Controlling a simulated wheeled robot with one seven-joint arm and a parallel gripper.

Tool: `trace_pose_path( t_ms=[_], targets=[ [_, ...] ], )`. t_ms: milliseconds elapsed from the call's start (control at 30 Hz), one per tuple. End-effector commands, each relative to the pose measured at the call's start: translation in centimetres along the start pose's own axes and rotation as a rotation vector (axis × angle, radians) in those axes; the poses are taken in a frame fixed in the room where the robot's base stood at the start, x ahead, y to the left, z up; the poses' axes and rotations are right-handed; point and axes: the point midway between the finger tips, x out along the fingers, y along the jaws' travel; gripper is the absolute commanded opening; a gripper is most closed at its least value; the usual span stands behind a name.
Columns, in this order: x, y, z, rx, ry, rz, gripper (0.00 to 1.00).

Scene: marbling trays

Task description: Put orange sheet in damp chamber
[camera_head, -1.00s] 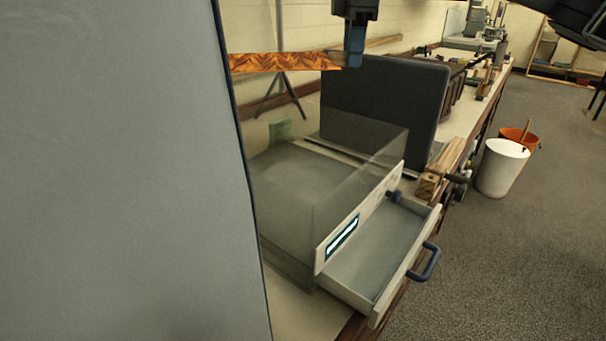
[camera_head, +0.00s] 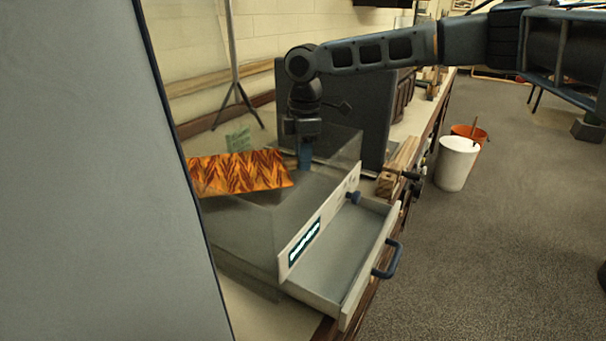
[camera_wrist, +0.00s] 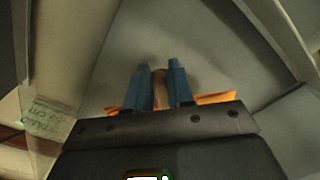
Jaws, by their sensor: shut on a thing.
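The orange sheet (camera_head: 238,172), with a dark zigzag pattern, is held in my gripper (camera_head: 304,166). In the wrist view the blue fingers (camera_wrist: 160,72) are closed around a tan piece, and orange parts of the sheet (camera_wrist: 215,98) show on both sides. The sheet is over the box with clear walls and a labelled front panel (camera_head: 290,262), which appears to be the damp chamber. Its front drawer (camera_head: 335,272) is pulled out and looks empty. I cannot tell whether the sheet is inside the clear walls or just above them.
A large grey panel (camera_head: 90,180) blocks the left of the head view. A dark upright board (camera_head: 345,120) stands behind the box, and a wooden clamp (camera_head: 398,165) is at its right. A white bin (camera_head: 457,163) and an orange bucket (camera_head: 471,132) stand on the floor.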

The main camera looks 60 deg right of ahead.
Motion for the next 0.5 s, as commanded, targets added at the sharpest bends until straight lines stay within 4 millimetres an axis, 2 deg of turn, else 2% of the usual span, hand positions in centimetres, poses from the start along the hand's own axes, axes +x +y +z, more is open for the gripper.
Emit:
trace_pose_path(
  t_ms=[167,400,500],
  targets=[
    [1.0,0.0,0.0,0.0,-0.001,0.0,0.0],
    [4.2,0.0,0.1,0.0,-0.001,0.0,0.0],
    [4.6,0.0,0.1,0.0,-0.001,0.001,0.0]
  ],
)
